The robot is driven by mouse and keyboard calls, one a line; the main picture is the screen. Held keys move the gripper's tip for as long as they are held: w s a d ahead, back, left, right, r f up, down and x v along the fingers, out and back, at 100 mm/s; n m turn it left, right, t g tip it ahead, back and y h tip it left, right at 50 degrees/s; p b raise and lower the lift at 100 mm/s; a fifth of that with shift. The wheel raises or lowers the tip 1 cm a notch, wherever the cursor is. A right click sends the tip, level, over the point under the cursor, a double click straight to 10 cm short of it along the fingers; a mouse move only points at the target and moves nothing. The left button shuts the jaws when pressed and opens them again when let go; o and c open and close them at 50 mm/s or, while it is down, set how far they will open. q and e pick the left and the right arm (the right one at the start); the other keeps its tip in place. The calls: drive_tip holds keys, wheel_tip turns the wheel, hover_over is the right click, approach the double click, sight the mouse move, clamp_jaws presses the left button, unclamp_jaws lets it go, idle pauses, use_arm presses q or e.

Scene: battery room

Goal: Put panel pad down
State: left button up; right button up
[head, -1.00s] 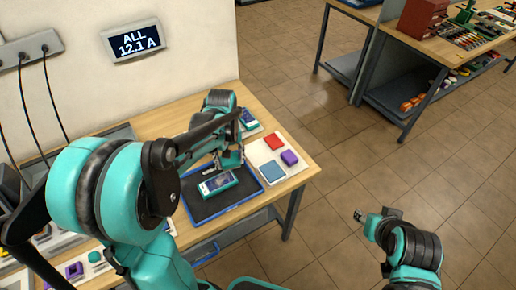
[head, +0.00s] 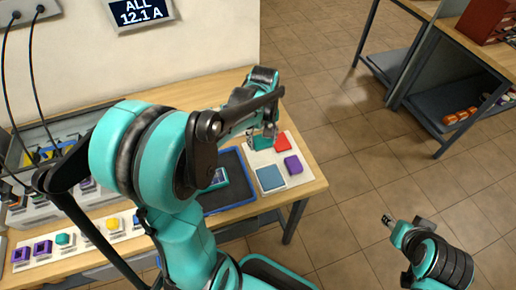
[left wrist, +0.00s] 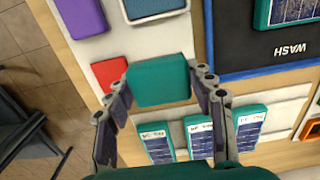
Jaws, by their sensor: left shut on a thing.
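A teal pad (left wrist: 160,82) is between the two fingers of my left gripper (left wrist: 163,98), which is shut on it. In the head view the gripper (head: 262,136) and the teal pad (head: 262,143) are over the back left part of a white board (head: 291,182). I cannot tell whether the pad touches the board. A red pad (head: 283,142), a purple pad (head: 293,165) and a blue pad (head: 270,179) lie on the board. The red pad (left wrist: 108,72) is just beside the held pad. My right gripper (head: 387,220) is over the floor, too small to read.
A dark WASH mat with a blue rim (head: 235,204) lies left of the board, bearing a teal-framed panel (left wrist: 288,12). My left arm hides much of the table. Open floor lies right.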

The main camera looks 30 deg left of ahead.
sight(257, 148)
use_arm(q)
drive_tip(key=shift+w+a+f+b, duration=0.15)
drive_tip(key=shift+a+f, duration=0.25)
drive_tip(key=shift+a, duration=0.2)
drive_tip(key=shift+w+a+f+b, duration=0.1)
drive_tip(key=shift+a+f+b, duration=0.05)
drive_tip(key=shift+a+f, duration=0.35)
wheel_tip(257, 148, down, 4)
drive_tip(key=shift+r+b, duration=0.1)
drive_tip(key=shift+b, duration=0.9)
drive_tip(key=shift+r, duration=0.15)
drive_tip(key=shift+f, duration=0.2)
drive_tip(key=shift+s+d+f+b, duration=0.1)
drive_tip(key=shift+s+f+b, duration=0.15)
drive_tip(key=shift+f+b, duration=0.15)
drive_tip(key=o, duration=1.4)
drive_tip(key=shift+o, duration=0.2)
drive_tip(key=shift+w+f, duration=0.1)
drive_tip(key=shift+w, duration=0.1)
